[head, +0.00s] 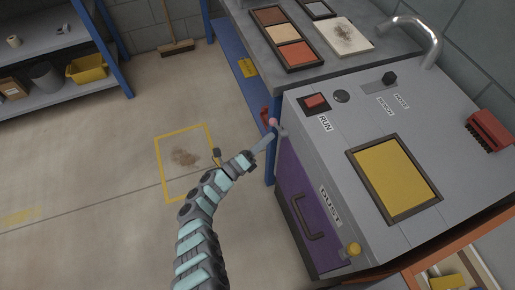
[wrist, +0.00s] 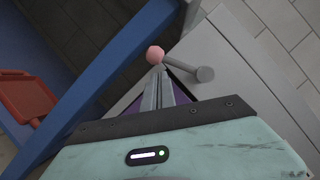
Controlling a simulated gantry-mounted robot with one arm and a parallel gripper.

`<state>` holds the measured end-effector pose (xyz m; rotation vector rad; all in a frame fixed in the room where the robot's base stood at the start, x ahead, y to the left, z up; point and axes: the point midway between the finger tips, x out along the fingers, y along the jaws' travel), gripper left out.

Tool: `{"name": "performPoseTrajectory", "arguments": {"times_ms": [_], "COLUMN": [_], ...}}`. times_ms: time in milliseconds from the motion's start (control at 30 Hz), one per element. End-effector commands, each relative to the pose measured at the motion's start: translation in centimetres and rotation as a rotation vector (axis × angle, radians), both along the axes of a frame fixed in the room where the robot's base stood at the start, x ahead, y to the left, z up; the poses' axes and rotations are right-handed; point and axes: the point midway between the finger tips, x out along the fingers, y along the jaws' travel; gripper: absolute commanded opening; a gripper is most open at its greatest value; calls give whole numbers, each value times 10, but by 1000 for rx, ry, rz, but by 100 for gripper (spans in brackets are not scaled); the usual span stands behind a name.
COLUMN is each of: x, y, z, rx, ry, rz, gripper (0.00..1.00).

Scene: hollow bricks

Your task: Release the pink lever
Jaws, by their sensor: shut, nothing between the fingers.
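My gripper (head: 271,135) reaches up to the knob from the lower left. In the wrist view my gripper (wrist: 160,73) has its two fingers together, with the tips just below the knob. The fingers hold nothing. I cannot tell whether the tips touch the knob.
The grey machine (head: 335,130) has a RUN switch (head: 315,102), a yellow panel (head: 394,178) and a purple DUST door (head: 296,200). A workbench (head: 270,37) with colour trays stands behind. A red object (wrist: 22,95) lies left in the wrist view.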

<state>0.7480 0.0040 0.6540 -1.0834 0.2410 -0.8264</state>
Motion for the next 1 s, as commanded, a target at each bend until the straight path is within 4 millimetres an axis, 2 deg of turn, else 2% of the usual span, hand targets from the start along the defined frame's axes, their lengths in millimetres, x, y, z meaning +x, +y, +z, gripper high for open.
{"name": "performPoseTrajectory", "arguments": {"times_ms": [100,267,667,1000], "x": [10,17,18,28], "y": [-11,-16,-16,-12], "z": [1,4,6,16], "rx": [2,4,3,4], "ry": [-2,-1,1,1], "rz": [-2,3,2,-1], "gripper": [0,0,0,0]}}
